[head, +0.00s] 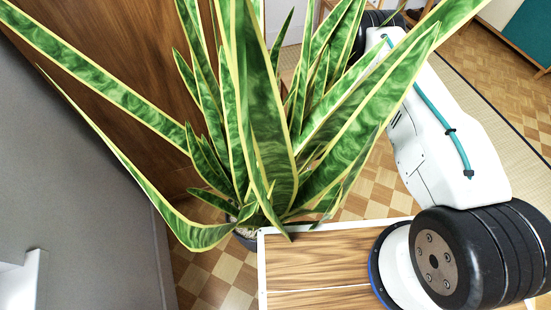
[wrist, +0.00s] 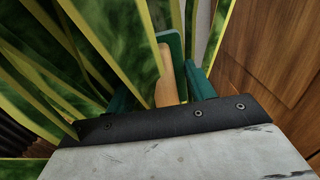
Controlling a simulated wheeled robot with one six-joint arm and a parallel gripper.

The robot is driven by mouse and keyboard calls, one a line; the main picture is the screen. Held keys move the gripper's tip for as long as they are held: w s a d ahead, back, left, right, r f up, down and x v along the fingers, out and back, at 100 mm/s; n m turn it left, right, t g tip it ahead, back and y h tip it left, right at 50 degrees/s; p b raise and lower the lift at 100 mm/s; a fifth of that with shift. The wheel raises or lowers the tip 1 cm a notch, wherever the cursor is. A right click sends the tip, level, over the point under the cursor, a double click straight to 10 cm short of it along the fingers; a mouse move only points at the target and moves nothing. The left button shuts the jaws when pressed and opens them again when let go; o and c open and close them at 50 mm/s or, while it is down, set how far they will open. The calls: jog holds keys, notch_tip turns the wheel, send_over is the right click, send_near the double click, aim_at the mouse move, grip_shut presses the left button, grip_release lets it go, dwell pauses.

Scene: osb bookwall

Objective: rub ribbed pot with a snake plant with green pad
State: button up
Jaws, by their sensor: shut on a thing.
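The snake plant (head: 262,110), with long green leaves edged in yellow, fills the middle of the head view. Its pot (head: 247,241) shows only as a small dark rim with pale soil; the leaves hide the rest, and I cannot make out ribs. In the wrist view, leaves (wrist: 95,40) crowd the left and top. My gripper (wrist: 163,88), with dark green fingers, is shut on the green pad (wrist: 176,48), which has a tan wooden-looking part in front. In the head view leaves hide my gripper and the pad. I cannot tell whether the pad touches the pot.
A brown wood panel (head: 110,60) stands behind the plant at the left, with a grey surface (head: 70,170) beside it. The checkered floor (head: 205,275) shows below the plant. A woven mat (head: 480,95) lies at the right.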

jog(key=shift+w+a+r, duration=0.1)
jog(key=shift+w+r, duration=0.25)
jog(key=shift+r, duration=0.25)
jog(key=shift+w+a+r, duration=0.1)
jog(key=shift+w+r, duration=0.25)
jog(key=shift+r, duration=0.25)
jog(key=shift+s, duration=0.1)
jog(key=shift+r, duration=1.2)
jog(key=shift+s+d, duration=0.3)
jog(key=shift+s, duration=0.55)
jog(key=shift+s+d, duration=0.25)
jog(key=shift+s, duration=0.55)
